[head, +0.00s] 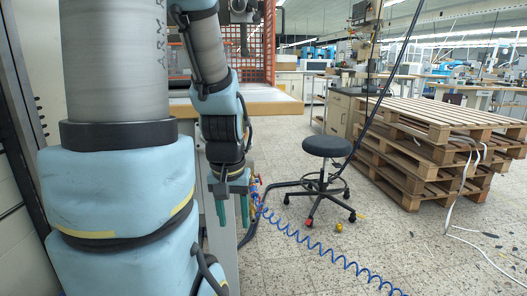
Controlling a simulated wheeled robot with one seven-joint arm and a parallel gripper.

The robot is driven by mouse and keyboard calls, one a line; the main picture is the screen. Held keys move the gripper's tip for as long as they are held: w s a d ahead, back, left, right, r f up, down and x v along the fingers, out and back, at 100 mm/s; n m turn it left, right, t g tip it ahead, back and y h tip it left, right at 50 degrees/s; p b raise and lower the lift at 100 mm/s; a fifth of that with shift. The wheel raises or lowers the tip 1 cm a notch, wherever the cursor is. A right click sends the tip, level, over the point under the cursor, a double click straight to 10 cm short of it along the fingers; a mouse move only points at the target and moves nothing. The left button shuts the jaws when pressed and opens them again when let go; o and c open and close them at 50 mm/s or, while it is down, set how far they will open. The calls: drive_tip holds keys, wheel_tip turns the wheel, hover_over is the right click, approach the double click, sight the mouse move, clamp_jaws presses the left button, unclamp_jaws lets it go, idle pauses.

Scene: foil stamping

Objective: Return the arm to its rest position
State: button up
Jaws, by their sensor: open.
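My arm stands large at the left of the head view, with grey links and pale blue padded covers. Its end hangs down left of the middle, and my gripper (232,210) points at the floor with two green fingers apart. Nothing shows between the fingers. The gripper hangs in front of the near end of a workbench, apart from the stool. The upper part of the arm is cut off by the top edge of the picture.
A black stool (327,147) stands right of my gripper. Stacked wooden pallets (430,150) fill the right side. A blue coiled hose (330,252) runs over the floor. A wooden-edged bench (275,108) and an orange mesh guard (269,45) lie behind the arm. Open floor (420,245) shows at front right.

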wheel_tip(320, 180, up, 18)
drive_tip(key=p, duration=1.6)
